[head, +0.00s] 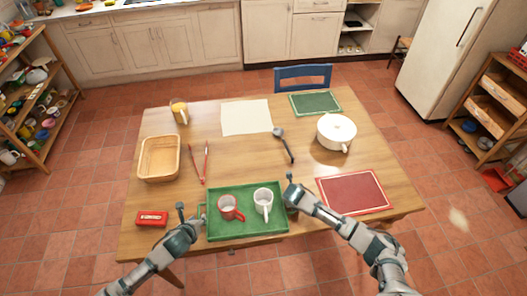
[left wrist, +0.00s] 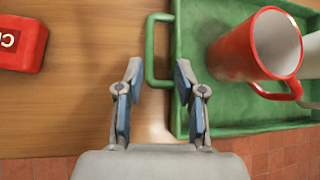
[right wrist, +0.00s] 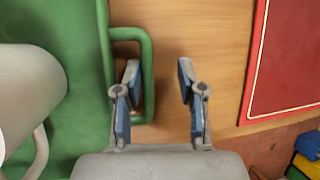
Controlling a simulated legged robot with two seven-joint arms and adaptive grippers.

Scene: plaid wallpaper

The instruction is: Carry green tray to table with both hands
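The green tray (head: 275,228) lies flat on the wooden table at its front edge. A red mug (head: 230,208) and a white mug (head: 263,203) stand in it. My left gripper (left wrist: 158,85) is open at the tray's left handle (left wrist: 149,50); the handle's outer bar lines up between the fingers. My right gripper (right wrist: 158,85) is open at the right handle (right wrist: 148,75), whose outer bar shows between its fingers. I cannot tell whether either gripper touches a handle. Both grippers look empty.
On the table (head: 240,168) are a red box (head: 152,218), a basket (head: 159,158), red tongs (head: 205,163), a dark utensil (head: 285,147), a white pot (head: 336,130) and a red mat (head: 353,192). A blue chair (head: 303,72) stands behind. The table's middle has free room.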

